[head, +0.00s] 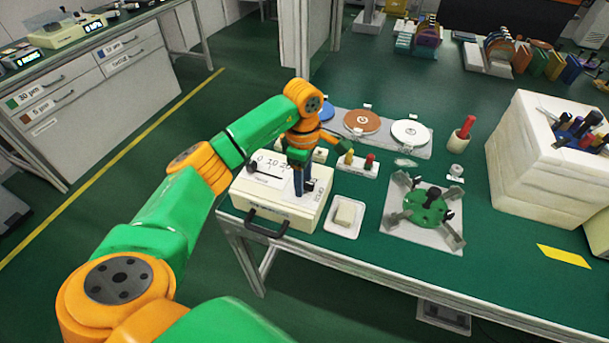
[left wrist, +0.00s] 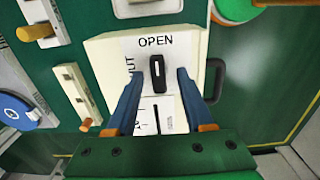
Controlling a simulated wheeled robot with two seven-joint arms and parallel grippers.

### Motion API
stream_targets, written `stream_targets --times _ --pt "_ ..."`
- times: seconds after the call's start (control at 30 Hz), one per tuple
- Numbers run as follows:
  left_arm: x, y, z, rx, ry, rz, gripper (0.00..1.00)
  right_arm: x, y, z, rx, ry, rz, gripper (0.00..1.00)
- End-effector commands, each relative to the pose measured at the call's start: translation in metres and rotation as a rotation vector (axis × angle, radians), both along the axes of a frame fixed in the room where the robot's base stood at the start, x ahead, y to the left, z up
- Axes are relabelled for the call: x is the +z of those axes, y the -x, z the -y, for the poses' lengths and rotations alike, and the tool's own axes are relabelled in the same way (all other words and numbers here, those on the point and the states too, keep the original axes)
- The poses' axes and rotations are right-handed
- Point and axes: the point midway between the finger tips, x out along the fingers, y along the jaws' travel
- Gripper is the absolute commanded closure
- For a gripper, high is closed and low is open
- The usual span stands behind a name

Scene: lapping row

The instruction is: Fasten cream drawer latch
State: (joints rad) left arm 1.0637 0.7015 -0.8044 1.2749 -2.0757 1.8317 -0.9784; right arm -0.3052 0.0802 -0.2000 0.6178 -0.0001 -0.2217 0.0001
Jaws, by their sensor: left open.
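The cream drawer unit (head: 262,207) stands on the green bench at its front left edge, with a dark handle (head: 262,226) on its front. In the left wrist view its latch is a dark elongated knob (left wrist: 158,75) with a pale mark, on a white plate printed OPEN. The knob lies in line with OPEN; another label, partly hidden, ends in "UT". My left gripper (left wrist: 160,78) is open, pointing down, with one finger on each side of the knob and visible gaps. It also shows above the unit in the head view (head: 303,190). My right gripper is not in view.
A white dish with a cream block (head: 344,214) sits right of the unit. Further right are a green fixture (head: 426,207) and a large white box (head: 540,160).

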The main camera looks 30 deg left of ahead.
Motion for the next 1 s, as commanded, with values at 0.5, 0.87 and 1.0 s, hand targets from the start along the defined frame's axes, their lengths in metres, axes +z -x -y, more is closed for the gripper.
stream_targets --times 0.5,0.87,1.0 --pt "-0.0003 -0.0001 0.0006 0.000 0.002 0.000 1.00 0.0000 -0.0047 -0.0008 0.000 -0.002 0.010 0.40" --pt "0.0003 -0.0004 0.0007 0.086 0.003 0.001 1.00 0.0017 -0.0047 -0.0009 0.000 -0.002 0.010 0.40" --pt "0.0005 -0.0004 0.0005 0.186 0.002 0.000 1.00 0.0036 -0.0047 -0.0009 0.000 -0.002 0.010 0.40"
